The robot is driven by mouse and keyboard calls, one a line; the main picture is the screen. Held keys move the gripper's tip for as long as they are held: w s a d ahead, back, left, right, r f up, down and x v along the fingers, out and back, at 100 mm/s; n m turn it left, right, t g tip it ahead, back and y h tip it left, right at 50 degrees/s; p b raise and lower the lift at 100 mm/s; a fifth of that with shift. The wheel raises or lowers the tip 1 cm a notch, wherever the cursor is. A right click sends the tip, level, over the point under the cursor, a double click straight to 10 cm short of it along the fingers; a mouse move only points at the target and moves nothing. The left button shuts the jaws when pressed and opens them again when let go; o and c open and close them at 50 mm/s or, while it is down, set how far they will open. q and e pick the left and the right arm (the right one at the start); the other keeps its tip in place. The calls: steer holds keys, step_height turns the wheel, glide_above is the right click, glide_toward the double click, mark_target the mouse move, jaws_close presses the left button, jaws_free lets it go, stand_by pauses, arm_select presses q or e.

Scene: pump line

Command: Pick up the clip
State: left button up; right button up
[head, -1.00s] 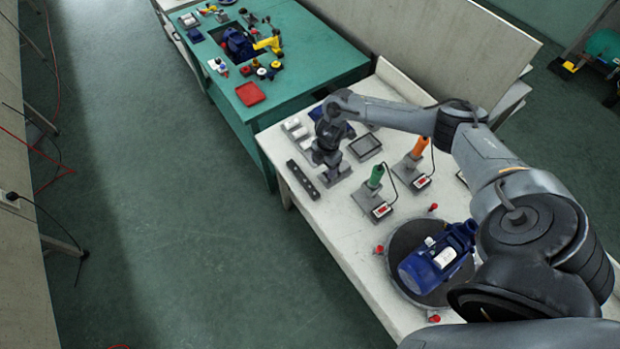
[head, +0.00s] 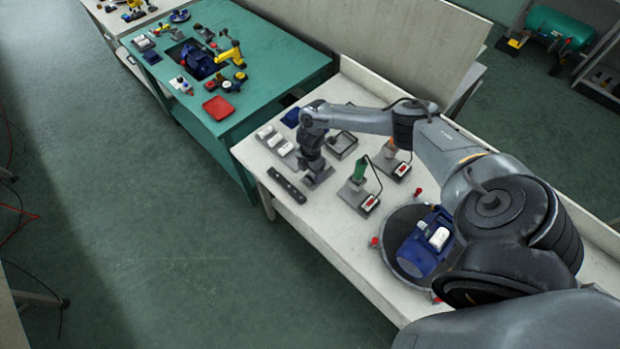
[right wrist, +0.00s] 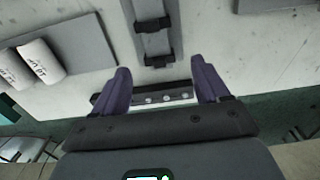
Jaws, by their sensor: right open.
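My right gripper (head: 313,172) is over the near left part of the white bench, above a grey plate. In the right wrist view its two purple fingers (right wrist: 160,78) are spread apart with nothing held between them. A grey strip with black clip-like pieces (right wrist: 156,61) lies just beyond the fingertips, with another such piece (right wrist: 152,25) farther along it. I take these for the clips, but their shape is not clear. In the head view the gripper hides them. A dark bar with several round spots (right wrist: 165,97) shows between the fingers. My left gripper is not in view.
The dark bar (head: 287,184) lies left of the gripper. White rolls (head: 275,141) are behind it. A green table (head: 265,70) stands beyond.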

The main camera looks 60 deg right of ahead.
mark_target(310, 177)
steer(key=shift+f, duration=1.8)
steer(key=c, duration=1.1)
steer(key=shift+r, duration=0.1)
